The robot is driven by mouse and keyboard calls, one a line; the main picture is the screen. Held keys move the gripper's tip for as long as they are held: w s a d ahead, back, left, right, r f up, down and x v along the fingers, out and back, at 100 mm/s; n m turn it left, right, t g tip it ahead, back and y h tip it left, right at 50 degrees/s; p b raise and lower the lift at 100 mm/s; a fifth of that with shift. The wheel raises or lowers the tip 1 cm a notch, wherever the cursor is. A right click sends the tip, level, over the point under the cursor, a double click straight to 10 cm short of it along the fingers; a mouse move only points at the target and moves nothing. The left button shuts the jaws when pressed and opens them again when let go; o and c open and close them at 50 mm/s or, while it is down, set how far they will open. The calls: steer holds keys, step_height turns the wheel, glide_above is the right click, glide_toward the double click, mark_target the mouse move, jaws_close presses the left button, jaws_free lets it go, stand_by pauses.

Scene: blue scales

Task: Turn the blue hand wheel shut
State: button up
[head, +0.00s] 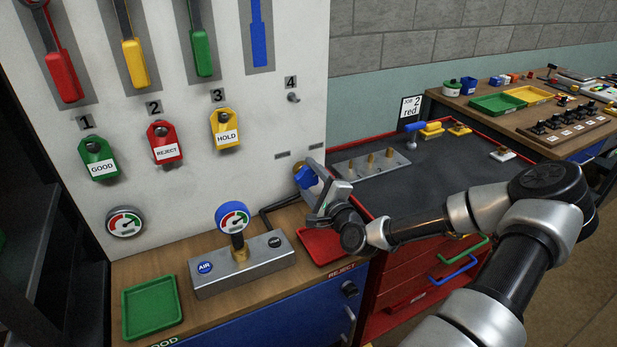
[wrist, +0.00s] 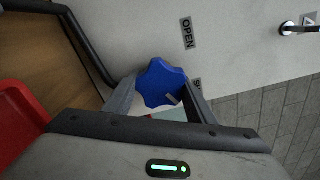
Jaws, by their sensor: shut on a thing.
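The blue hand wheel (head: 306,176) is on the white panel's lower right, just above the wooden bench top. In the wrist view my gripper (wrist: 160,98) has a finger on each side of the wheel. An OPEN label (wrist: 187,33) is on the panel by the wheel; a second label is partly hidden behind a finger.
A dial gauge (head: 233,217) stands on a grey block (head: 243,264) with AIR and another button. A red tray (head: 322,244) lies below the wheel, and a green tray (head: 151,306) is at the left. Padlock tags hang on the panel. A dark pipe (head: 272,214) runs beside the wheel.

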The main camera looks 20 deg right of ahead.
stand_by(0.4)
steer(key=o, duration=1)
steer(key=shift+o, duration=0.2)
steer(key=s, duration=1.7)
steer(key=shift+s+d, duration=0.25)
steer(key=shift+d, duration=0.05)
